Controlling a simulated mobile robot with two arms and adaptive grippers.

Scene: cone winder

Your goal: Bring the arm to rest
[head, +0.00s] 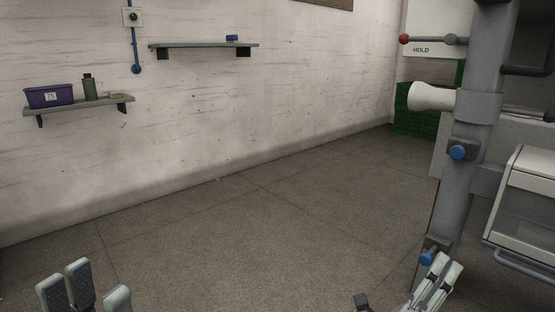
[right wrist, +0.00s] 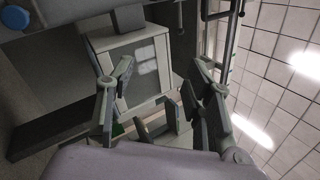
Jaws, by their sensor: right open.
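My left gripper (head: 92,289) shows at the bottom left edge of the head view. Its grey fingers point up and stand apart, with nothing between them; its lower part is cut off by the frame. My right gripper (head: 437,283) shows at the bottom right of the head view, in front of the grey machine column (head: 465,190). In the right wrist view, its fingers (right wrist: 160,95) are spread on both sides with nothing held between them. Whether the right fingers touch the column cannot be told.
The machine stands at the right, with a white cone (head: 432,97), a red-tipped lever (head: 404,39), blue knobs (head: 457,152) and a glazed box (head: 525,205). Green crates (head: 415,122) are behind. The middle floor is clear.

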